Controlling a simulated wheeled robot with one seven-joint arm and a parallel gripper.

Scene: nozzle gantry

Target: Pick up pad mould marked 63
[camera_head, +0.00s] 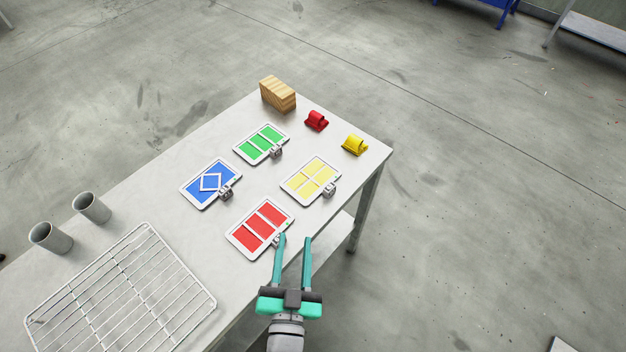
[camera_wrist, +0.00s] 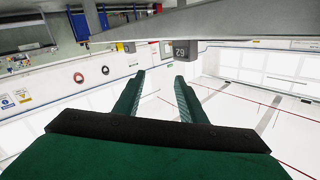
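Four white-framed pad moulds lie on the table: green (camera_head: 261,143), blue (camera_head: 211,183), yellow (camera_head: 310,180) and red (camera_head: 260,228). Each has a small grey metal piece at its right edge. No number is readable on any, so I cannot tell which is marked 63. My gripper (camera_head: 295,239) is open and empty, its two teal fingers apart at the table's front edge, just right of the red mould. The red mould's metal piece is close beside the left finger; contact cannot be told. In the wrist view the open fingers (camera_wrist: 160,76) show with nothing between them, and no mould is visible.
A wire rack (camera_head: 122,290) and two grey cups (camera_head: 50,237) (camera_head: 92,207) stand at the left. A wooden block (camera_head: 278,93), a red piece (camera_head: 316,121) and a yellow piece (camera_head: 355,145) are at the far end.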

